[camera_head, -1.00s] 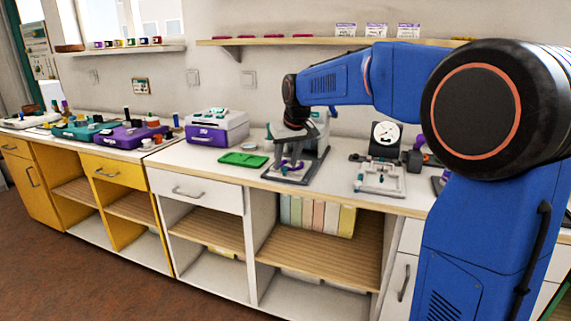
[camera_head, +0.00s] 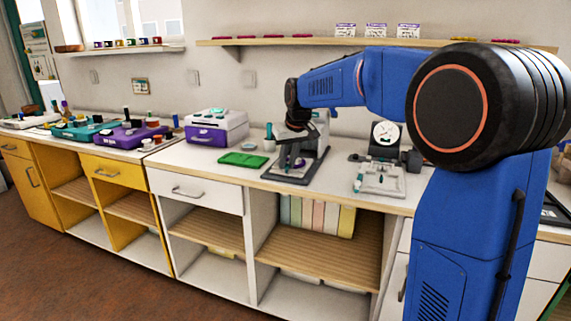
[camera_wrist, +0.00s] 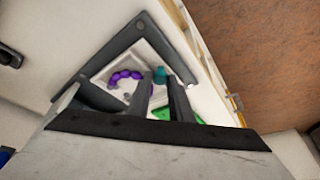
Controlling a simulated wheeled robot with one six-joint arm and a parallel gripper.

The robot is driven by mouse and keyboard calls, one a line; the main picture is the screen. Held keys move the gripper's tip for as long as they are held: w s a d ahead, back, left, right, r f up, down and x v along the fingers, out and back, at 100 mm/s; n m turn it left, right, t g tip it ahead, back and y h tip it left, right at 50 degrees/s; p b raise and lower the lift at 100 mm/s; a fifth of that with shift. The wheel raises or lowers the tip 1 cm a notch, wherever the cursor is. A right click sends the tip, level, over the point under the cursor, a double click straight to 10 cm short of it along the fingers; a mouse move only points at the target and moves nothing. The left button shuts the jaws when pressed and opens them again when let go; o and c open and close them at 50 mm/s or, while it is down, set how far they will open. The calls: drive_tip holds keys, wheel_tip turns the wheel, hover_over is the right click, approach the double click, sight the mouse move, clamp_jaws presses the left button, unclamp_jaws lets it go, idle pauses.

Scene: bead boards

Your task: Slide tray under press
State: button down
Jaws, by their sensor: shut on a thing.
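The press (camera_head: 317,140) stands on the counter on a dark grey base, which also shows as a dark frame in the wrist view (camera_wrist: 99,99). A pale tray (camera_wrist: 101,76) carrying a curved row of purple beads (camera_wrist: 125,76) lies inside that frame. The beads also show as a small purple patch in the head view (camera_head: 299,163). My gripper (camera_wrist: 161,82) is shut on a small teal handle (camera_wrist: 160,74) at the tray's edge, which shows between the fingertips. In the head view my gripper (camera_head: 287,150) is low at the press's left side. My wrist hides part of the press.
A green mat (camera_head: 243,160) lies left of the press, with a purple-and-white case (camera_head: 217,128) beyond it. A dial device (camera_head: 386,135) with a pale plate (camera_head: 380,180) stands to the right. The counter's front edge runs close to the press base.

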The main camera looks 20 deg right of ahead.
hover_over(296, 163)
drive_tip(key=s, duration=0.1)
drive_tip(key=shift+a, duration=0.25)
drive_tip(key=shift+w+d+r, duration=0.1)
drive_tip(key=shift+w+d, duration=0.1)
drive_tip(key=shift+w, duration=0.1)
drive_tip(key=c, duration=1.6)
unclamp_jaws()
drive_tip(key=shift+d, duration=0.1)
drive_tip(key=shift+s+r, duration=0.2)
drive_tip(key=shift+r, duration=0.35)
drive_tip(key=v, duration=0.3)
drive_tip(key=shift+s+r, duration=0.15)
drive_tip(key=shift+r, duration=0.2)
drive_tip(key=s, duration=0.4)
drive_tip(key=s+d, duration=0.1)
drive_tip(key=s, duration=0.3)
drive_tip(key=s+d, duration=0.1)
drive_tip(key=s, duration=0.3)
